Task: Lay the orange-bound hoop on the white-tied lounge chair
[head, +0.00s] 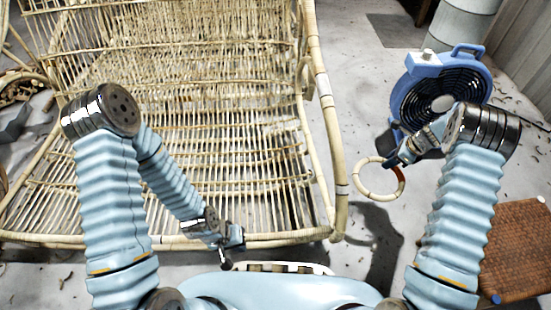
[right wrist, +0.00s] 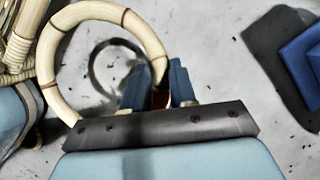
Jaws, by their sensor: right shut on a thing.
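The hoop (head: 357,177) is a pale cane ring with dark bands in the right wrist view (right wrist: 47,50). A small reddish-orange patch shows between the fingers there. My right gripper (head: 404,160) is shut on the hoop's rim and holds it above the floor, right of the chair; its fingers also show in the right wrist view (right wrist: 160,88). The rattan lounge chair (head: 240,150) fills the left and middle of the head view, with pale white ties on its right rail. My left gripper (head: 227,252) is at the chair's front edge, its jaws too small to read.
A blue fan (head: 440,95) stands on the floor behind my right gripper. A brown woven stool or mat (head: 515,240) is at the lower right. A pale drum (head: 463,30) stands at the back right. Floor between chair and fan is clear.

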